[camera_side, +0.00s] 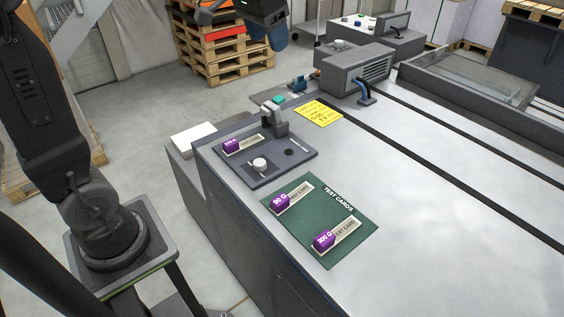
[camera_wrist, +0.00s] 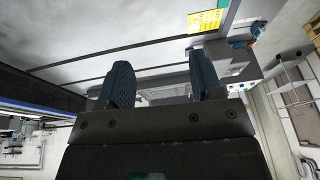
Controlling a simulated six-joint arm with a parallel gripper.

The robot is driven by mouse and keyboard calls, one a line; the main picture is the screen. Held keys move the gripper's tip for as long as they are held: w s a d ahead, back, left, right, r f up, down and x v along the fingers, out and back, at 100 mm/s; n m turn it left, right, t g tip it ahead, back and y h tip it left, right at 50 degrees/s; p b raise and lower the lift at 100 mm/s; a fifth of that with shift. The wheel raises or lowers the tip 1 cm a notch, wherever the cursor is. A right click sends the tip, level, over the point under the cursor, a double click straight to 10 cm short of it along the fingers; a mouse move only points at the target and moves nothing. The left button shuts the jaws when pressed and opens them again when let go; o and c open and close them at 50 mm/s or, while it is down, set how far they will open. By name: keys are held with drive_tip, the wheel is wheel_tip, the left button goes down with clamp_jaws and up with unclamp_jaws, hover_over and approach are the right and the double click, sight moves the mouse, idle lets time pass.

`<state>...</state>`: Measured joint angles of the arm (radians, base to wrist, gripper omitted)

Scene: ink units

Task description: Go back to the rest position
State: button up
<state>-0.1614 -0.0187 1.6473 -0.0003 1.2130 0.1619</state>
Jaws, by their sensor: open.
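My gripper (camera_side: 274,32) shows at the top of the side view, partly cut off by the frame edge. It is raised, away from the cards and the panel. In the wrist view my gripper (camera_wrist: 163,78) has its two dark blue fingers wide apart, with nothing between them. Two test cards with purple ends, the upper card (camera_side: 298,196) and the lower card (camera_side: 344,232), lie on the green mat (camera_side: 305,226). A third test card (camera_side: 248,143) with a purple end lies on the grey panel (camera_side: 283,166), behind a round white knob (camera_side: 260,164).
A yellow note (camera_side: 318,113) lies on the grey machine top (camera_side: 420,190); the note also shows in the wrist view (camera_wrist: 205,21). A grey boxed unit (camera_side: 355,73) stands behind it. Stacked wooden pallets (camera_side: 225,65) stand on the floor. The machine top at right is mostly clear.

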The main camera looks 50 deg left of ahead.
drive_tip(key=s+d+f+t, duration=0.1)
drive_tip(key=s+d+f, duration=0.2)
drive_tip(key=s, duration=0.6)
drive_tip(key=s+d+f+t, duration=0.1)
drive_tip(key=s+d+f, duration=0.2)
drive_tip(key=s+f, duration=0.3)
drive_tip(key=s, duration=0.4)
drive_tip(key=shift+s+d+f+h, duration=0.2)
drive_tip(key=shift+h, duration=0.1)
